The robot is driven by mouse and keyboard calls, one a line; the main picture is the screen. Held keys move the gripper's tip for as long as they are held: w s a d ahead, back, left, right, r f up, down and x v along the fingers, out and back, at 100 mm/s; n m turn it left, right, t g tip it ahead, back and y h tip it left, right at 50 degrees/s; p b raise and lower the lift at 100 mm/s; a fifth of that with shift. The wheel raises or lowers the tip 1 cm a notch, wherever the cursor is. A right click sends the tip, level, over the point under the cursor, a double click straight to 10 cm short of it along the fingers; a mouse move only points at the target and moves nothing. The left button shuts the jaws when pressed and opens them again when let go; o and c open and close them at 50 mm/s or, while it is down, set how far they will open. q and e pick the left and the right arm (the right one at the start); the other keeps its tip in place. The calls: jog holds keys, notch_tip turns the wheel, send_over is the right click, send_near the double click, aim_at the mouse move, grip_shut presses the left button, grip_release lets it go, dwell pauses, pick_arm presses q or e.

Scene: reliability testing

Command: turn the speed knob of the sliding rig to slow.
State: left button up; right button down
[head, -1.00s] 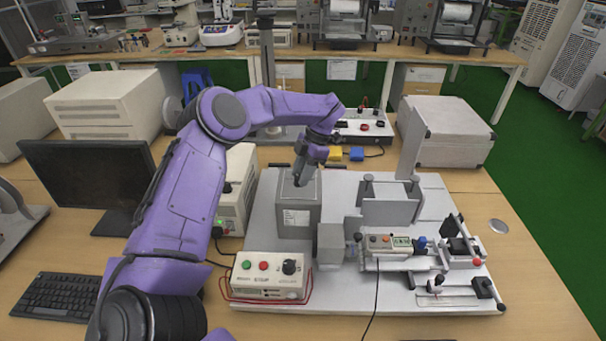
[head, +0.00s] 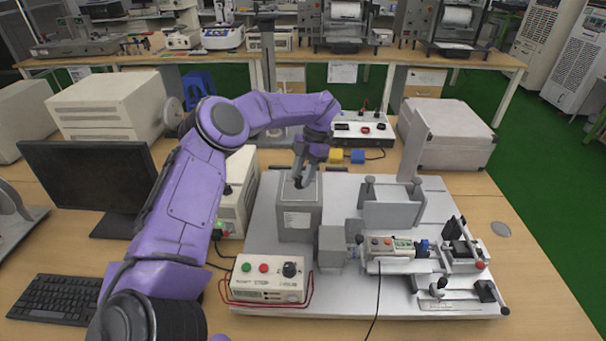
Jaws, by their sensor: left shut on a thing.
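The sliding rig stands on a pale base plate (head: 345,300) on the wooden table. A grey box (head: 297,222) rises at its left-middle part. My left gripper (head: 298,183) points down onto the top of this box. It is shut on a small knob there, which the fingers hide almost wholly; its pointer setting cannot be read. A white control box (head: 262,291) in front has a green button, a red button and a black knob (head: 289,269), with nothing touching them. My right gripper is not in view.
The slide carriage (head: 392,247) and upright grey plates stand right of the grey box. A monitor (head: 85,178) and keyboard (head: 55,298) are at left. A power unit (head: 362,129) and large case (head: 450,138) stand behind. Cables run over the front.

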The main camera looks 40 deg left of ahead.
pick_arm(q)
jog(key=o, duration=0.7)
jog(key=shift+s+f, duration=0.1)
jog(key=shift+f, duration=0.1)
jog(key=o, duration=0.3)
jog(key=shift+s+a, duration=0.1)
jog(key=shift+r, duration=0.1)
jog(key=shift+w+r, duration=0.3)
jog(key=shift+r, duration=0.05)
jog(key=p+v, duration=0.1)
jog(key=v, duration=0.8)
jog(key=shift+r, duration=0.35)
